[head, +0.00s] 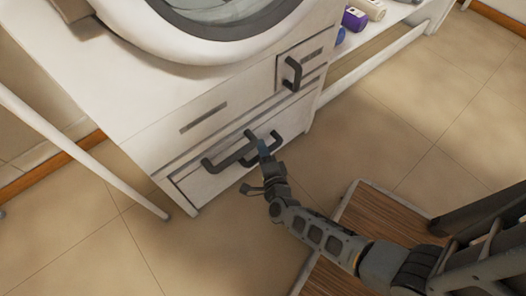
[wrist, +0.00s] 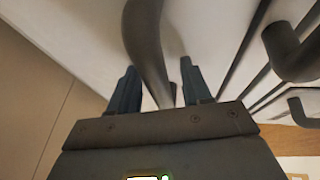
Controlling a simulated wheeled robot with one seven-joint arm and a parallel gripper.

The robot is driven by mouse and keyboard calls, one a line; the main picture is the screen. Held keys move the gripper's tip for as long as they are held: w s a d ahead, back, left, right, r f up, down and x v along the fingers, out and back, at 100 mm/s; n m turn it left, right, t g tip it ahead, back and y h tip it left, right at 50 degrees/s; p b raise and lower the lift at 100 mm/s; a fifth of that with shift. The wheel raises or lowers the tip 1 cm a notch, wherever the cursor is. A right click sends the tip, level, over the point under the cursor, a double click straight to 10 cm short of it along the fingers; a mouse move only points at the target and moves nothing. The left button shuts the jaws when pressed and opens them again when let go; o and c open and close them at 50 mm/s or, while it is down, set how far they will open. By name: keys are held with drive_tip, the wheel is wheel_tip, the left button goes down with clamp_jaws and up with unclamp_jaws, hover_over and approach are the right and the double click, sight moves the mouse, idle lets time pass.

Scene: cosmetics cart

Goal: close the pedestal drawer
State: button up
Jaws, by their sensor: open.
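The white pedestal drawer (head: 195,184) is low on the front of a white cabinet, below a round-doored machine. A dark gap runs along its top edge; how far it stands out is hard to tell. Its dark grey bar handle (head: 222,163) is on the front. My gripper (head: 262,150) is at the right part of this handle, partly hiding it. In the wrist view my gripper (wrist: 158,68) has its two fingers apart, with a curved grey handle bar (wrist: 142,25) passing between them. Whether the fingers touch the bar cannot be seen.
A smaller panel with a dark handle (head: 291,73) is above right. A shelf with bottles (head: 354,18) stands at the right. A white slanted leg (head: 85,155) is at the left. The tiled floor (head: 235,250) in front is clear.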

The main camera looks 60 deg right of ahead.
drive_tip(key=p+v, duration=0.2)
drive_tip(key=v, duration=0.6)
idle(0.6)
drive_tip(key=s+a+r+n+t+y, duration=0.2)
drive_tip(key=s+a+r+n+y, duration=0.15)
drive_tip(key=s+r+n, duration=0.2)
drive_tip(key=s+a+r+n+t+y, duration=0.1)
drive_tip(key=s+a+r+n+y, duration=0.1)
drive_tip(key=s+a+r+n, duration=0.4)
drive_tip(key=s+r+n+y, duration=0.25)
drive_tip(key=r+n, duration=0.45)
drive_tip(key=r, duration=0.4)
drive_tip(key=s+r+n+y, duration=0.2)
drive_tip(key=s+r+n, duration=0.3)
drive_tip(key=r, duration=0.7)
wheel_tip(320, 180, up, 32)
drive_tip(key=w+n+p, duration=0.1)
drive_tip(key=p, duration=3.1)
drive_tip(key=shift+d, duration=0.45)
drive_tip(key=shift+w+f, duration=0.1)
